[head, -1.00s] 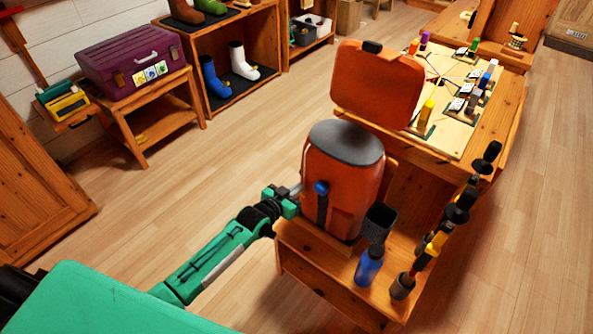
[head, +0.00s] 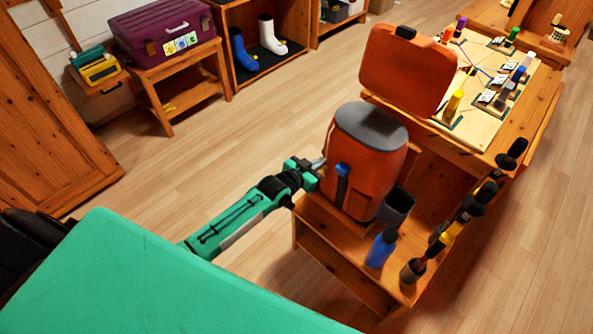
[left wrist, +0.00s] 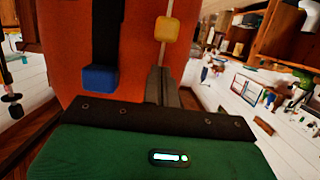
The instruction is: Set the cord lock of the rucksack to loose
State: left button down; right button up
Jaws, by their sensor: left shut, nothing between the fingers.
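The orange rucksack (head: 362,185) with a grey top stands upright on a wooden bench. A black strap with a blue buckle (head: 342,169) runs down its side; the buckle also shows in the left wrist view (left wrist: 100,78). In that view a yellow cord lock (left wrist: 167,29) sits on a pale cord, just above and beyond my fingertips. I cannot make out the lock in the head view. My left gripper (head: 318,163) is shut and empty at the rucksack's left side; its fingers show in the wrist view (left wrist: 163,75). I cannot tell whether they touch the cord. My right gripper is out of view.
A dark cup (head: 397,207), a blue bottle (head: 381,248) and black-and-yellow poles (head: 452,230) stand right of the rucksack. Open floor (head: 210,165) lies to the left.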

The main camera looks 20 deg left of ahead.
pick_arm(q)
jog(key=r+v, duration=0.1)
jog(key=v, duration=0.9)
jog(key=shift+r+p, duration=0.15)
jog(key=shift+p, duration=0.25)
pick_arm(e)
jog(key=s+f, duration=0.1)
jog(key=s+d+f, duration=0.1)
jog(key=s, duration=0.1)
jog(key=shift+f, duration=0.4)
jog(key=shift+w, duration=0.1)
